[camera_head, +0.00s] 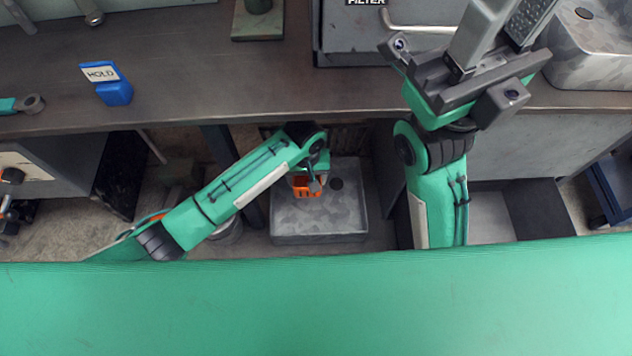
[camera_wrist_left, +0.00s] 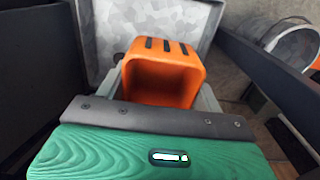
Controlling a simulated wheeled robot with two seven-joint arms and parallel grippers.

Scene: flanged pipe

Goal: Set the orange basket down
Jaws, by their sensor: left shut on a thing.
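The orange basket (camera_head: 306,187) shows small in the head view, low beneath the bench edge. My left gripper (camera_head: 311,170) is shut on it, seen from above and partly hidden by my own forearm. In the left wrist view the basket (camera_wrist_left: 163,78) is a hollow orange box with dark slots in its far wall. Its inside looks empty. The basket overlaps a grey metal tray (camera_head: 318,225) in the head view; whether it touches the tray I cannot tell. My right gripper (camera_head: 508,25) is raised over the bench at the upper right, its fingers apart and empty.
The dark workbench (camera_head: 200,75) spans the upper part, with a blue HOLD block (camera_head: 116,92) on it. A grey filter housing (camera_head: 350,40) and a metal tank (camera_head: 598,50) stand at the right. A round metal container (camera_wrist_left: 292,48) is right of the basket in the wrist view.

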